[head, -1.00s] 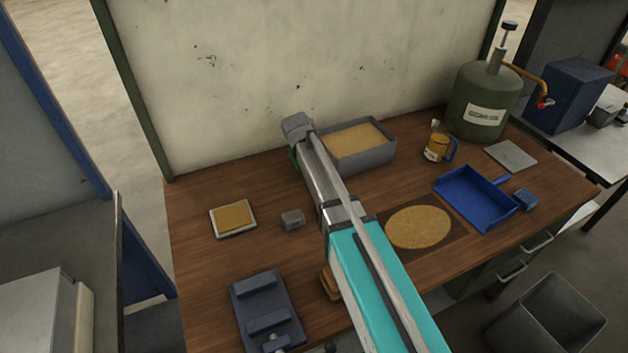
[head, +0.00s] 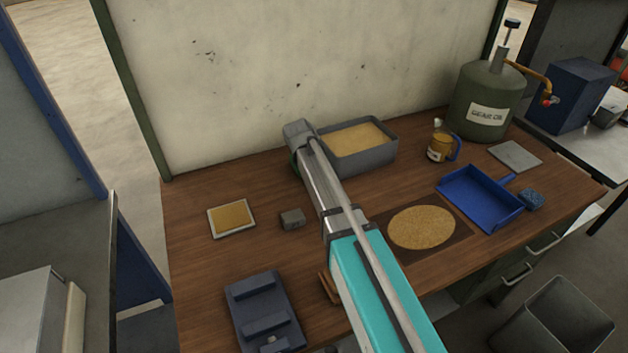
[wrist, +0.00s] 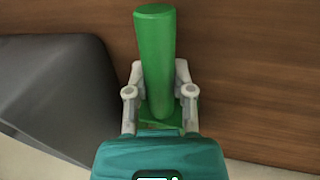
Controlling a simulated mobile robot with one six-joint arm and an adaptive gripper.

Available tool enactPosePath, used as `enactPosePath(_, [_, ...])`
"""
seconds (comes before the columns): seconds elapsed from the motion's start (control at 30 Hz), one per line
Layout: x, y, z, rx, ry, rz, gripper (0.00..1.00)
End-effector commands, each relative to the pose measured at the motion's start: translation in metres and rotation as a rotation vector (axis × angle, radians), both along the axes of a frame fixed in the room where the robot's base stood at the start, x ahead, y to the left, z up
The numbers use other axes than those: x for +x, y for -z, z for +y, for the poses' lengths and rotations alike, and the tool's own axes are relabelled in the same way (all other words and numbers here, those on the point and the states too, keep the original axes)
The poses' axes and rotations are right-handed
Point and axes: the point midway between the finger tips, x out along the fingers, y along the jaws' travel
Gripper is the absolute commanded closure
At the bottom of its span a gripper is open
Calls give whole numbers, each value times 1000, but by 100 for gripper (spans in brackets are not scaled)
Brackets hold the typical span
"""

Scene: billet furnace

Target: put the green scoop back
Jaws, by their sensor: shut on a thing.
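The green scoop shows in the wrist view as a thick green handle (wrist: 155,45) pointing up the picture. My gripper (wrist: 158,88) is shut on it, with a finger on each side. The scoop's lower end is hidden behind the gripper body. The grey bin (head: 372,166) of tan granules stands right beside the arm's end. A dark grey wall, seemingly this bin (wrist: 55,90), is left of the scoop in the wrist view.
A small tray (head: 232,218), a grey block (head: 292,219) and a dark blue fixture (head: 262,310) stand left on the bench. A round tan disc (head: 421,227), blue dustpan (head: 478,198), amber jug (head: 438,150) and green oil can (head: 484,100) stand right. The wall is close behind.

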Motion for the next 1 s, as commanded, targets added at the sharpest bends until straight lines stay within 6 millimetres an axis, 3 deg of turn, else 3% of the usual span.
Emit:
enactPosePath(0.77, [-1, 12, -1, 0, 1, 2, 100])
enactPosePath(0.8, [-1, 11, -1, 0, 1, 2, 65])
enactPosePath(0.97, [-1, 11, -2, -1, 3, 3, 35])
enactPosePath(1.0, [-1, 11, -2, -1, 3, 3, 35])
